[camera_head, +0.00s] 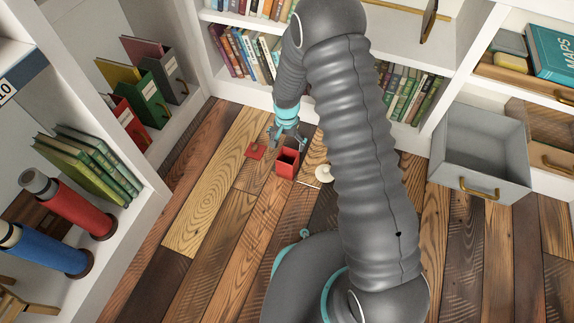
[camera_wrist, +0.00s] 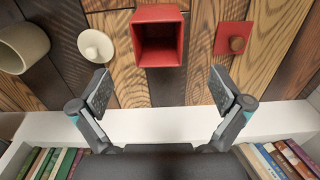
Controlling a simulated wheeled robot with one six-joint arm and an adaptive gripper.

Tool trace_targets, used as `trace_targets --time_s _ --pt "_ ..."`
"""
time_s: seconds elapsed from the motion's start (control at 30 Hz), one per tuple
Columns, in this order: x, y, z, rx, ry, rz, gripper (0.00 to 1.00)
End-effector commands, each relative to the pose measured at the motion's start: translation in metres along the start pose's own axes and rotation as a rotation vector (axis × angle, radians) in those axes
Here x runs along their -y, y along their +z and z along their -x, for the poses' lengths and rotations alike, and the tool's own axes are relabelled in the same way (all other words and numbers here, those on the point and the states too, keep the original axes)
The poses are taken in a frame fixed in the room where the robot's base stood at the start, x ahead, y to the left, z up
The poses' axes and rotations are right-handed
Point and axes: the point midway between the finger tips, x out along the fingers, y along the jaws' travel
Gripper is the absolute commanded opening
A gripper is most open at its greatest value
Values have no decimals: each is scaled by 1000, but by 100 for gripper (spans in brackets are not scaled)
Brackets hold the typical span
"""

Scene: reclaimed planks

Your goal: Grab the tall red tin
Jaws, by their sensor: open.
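The tall red tin (camera_head: 287,164) stands open-topped on the plank floor, square in shape; its inside looks empty. In the wrist view the tin (camera_wrist: 158,42) is at the top centre. Its probable lid, a flat red square (camera_head: 255,150) with a brown knob, lies apart on the floor to the left; in the wrist view this lid (camera_wrist: 232,38) is to the right. My gripper (camera_head: 287,138) is open, with nothing between its fingers. In the wrist view my gripper (camera_wrist: 160,90) has its fingers spread, with the tin beyond them.
A white knobbed lid (camera_wrist: 95,46) and a beige cup (camera_wrist: 22,47) lie left of the tin in the wrist view. Bookshelves stand behind, a white shelf edge (camera_wrist: 150,125) close to my gripper. A grey drawer (camera_head: 480,150) juts out right. Floor at left is clear.

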Motion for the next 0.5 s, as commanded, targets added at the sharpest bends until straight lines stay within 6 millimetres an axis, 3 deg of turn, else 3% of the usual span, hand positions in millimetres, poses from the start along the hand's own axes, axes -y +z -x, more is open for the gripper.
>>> trace_targets --time_s 0.3,0.5 --pt "-1 1 -58 2 2 1 100" --pt "0 0 -73 0 0 1 100"
